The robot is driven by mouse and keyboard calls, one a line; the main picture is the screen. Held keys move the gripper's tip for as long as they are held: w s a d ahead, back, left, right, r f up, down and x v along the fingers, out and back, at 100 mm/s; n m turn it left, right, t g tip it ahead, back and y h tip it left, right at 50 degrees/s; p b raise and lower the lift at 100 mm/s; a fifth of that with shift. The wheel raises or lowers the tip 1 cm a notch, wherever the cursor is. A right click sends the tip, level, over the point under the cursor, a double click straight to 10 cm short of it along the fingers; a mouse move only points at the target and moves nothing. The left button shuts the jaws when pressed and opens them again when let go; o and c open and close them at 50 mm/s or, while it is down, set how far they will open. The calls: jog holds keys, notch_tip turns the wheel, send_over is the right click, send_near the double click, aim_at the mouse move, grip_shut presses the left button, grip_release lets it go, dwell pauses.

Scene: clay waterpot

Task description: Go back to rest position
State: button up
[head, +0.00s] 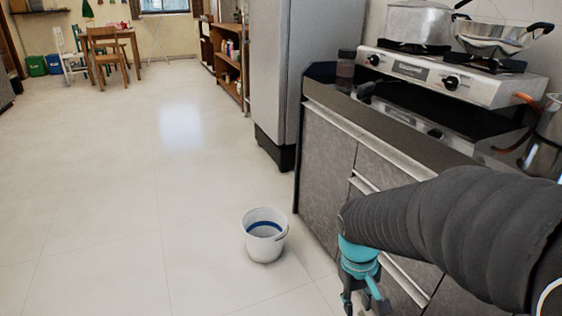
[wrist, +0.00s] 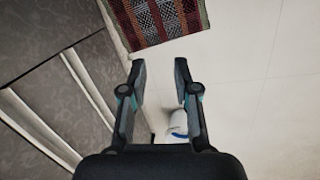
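My gripper (head: 363,300) hangs down in front of the kitchen cabinet at the lower right of the head view. In the wrist view my gripper (wrist: 160,75) has its two fingers apart with only floor between them, so it is open and empty. No clay waterpot can be made out in either view.
A white bucket (head: 265,238) with a blue band stands on the floor left of my gripper. The counter (head: 400,128) with a stove (head: 450,75) and pots is on the right. A woven rug (wrist: 160,20) lies on the floor. Open floor (head: 120,200) extends left.

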jog(key=s+r+m+t, duration=0.1)
jog(key=s+r+t, duration=0.2)
jog(key=r, duration=0.3)
jog(key=s+r+m+t+y, duration=0.1)
jog(key=s+r+t, duration=0.2)
jog(key=r, duration=0.4)
jog(key=shift+s+d+r+m+t+y, duration=0.15)
jog(key=shift+s+r+m+t+y, duration=0.2)
jog(key=shift+s, duration=0.25)
jog(key=shift+f, duration=0.1)
